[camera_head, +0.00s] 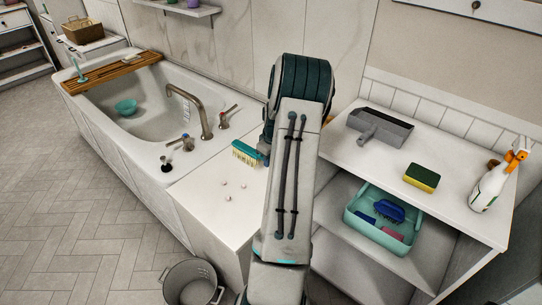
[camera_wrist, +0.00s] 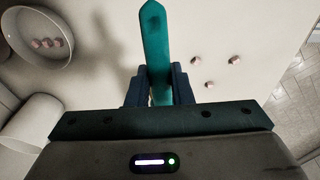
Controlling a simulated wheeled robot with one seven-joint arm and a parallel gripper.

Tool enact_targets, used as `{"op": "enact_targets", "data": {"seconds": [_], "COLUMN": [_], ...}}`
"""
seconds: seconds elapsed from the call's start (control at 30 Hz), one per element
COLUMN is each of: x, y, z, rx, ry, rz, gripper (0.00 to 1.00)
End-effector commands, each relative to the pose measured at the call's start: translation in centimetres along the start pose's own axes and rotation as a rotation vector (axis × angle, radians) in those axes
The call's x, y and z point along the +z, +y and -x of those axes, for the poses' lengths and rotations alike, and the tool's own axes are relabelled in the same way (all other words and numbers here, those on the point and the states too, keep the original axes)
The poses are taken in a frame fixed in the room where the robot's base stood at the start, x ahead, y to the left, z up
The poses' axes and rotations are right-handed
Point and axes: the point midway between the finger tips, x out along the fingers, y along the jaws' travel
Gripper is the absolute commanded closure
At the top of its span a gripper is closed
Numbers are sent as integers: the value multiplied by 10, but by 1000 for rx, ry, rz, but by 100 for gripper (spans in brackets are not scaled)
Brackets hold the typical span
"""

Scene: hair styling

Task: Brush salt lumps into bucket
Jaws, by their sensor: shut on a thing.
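A brush with a teal back and pale yellow bristles (camera_head: 246,153) is at the left of my arm in the head view, over the white counter top (camera_head: 205,195). My gripper (camera_wrist: 158,75) is shut on the brush's teal handle (camera_wrist: 156,40) in the wrist view. In the head view the arm mostly hides it. Three small pale pinkish salt lumps (camera_head: 228,198) lie on the counter in front of the brush; they also show in the wrist view (camera_wrist: 210,84), right of the handle. The grey metal bucket (camera_head: 193,283) stands on the floor below the counter's front; its inside looks empty.
A round rimmed thing (camera_wrist: 66,30) at the wrist view's upper left shows several lumps. The bathtub (camera_head: 150,85) and tap (camera_head: 190,105) are left.

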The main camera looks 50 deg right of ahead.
Motion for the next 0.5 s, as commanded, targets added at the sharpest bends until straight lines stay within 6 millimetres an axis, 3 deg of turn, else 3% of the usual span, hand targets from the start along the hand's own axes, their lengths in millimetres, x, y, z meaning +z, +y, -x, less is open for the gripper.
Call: {"op": "enact_targets", "data": {"seconds": [0.17, 0.5], "x": [5, 11], "y": [2, -10], "z": [-9, -50], "rx": [0, 0], "ry": [1, 0], "rz": [3, 2], "gripper": [100, 100]}}
